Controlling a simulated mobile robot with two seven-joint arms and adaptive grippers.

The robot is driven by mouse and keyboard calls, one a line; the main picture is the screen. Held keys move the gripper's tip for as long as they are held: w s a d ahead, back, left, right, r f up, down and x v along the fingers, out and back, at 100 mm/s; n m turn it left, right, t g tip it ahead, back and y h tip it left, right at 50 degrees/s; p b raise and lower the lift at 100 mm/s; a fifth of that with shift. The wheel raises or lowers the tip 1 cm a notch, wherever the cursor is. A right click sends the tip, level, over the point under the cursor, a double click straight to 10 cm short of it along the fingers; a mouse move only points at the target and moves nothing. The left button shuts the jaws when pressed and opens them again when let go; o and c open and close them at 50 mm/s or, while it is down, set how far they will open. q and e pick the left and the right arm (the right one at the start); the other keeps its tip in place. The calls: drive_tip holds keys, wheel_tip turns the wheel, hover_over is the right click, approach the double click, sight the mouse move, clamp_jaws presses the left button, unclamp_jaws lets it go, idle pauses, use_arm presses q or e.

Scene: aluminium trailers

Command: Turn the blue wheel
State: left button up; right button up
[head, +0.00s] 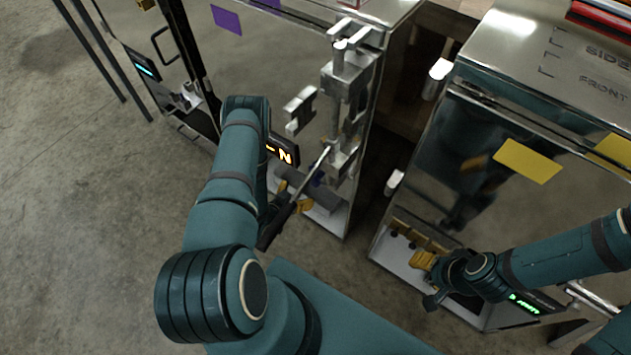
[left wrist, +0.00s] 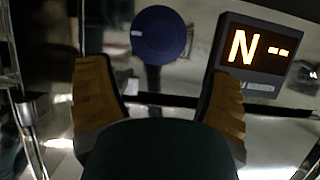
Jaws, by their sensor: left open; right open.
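The blue wheel (left wrist: 159,35) is a round, dark blue disc with a small pale label, at the top middle of the left wrist view. In the head view my left gripper (head: 292,198) is partly hidden by my arm. My right gripper (head: 428,270) is open in front of the right trailer's lower panel.
A black display (left wrist: 253,57) with an orange N is right of the wheel; it also shows in the head view (head: 284,152). Metal latch hardware (head: 345,85) stands along the left trailer's edge. A dark gap separates the trailers. Bare concrete floor (head: 80,220) lies left.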

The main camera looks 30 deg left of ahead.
sight(313, 182)
use_arm(q)
drive_tip(key=b+x, duration=0.2)
drive_tip(key=x, duration=0.7)
drive_tip(key=shift+w+f, duration=0.15)
drive_tip(key=shift+w, duration=0.1)
drive_tip(key=c, duration=1.2)
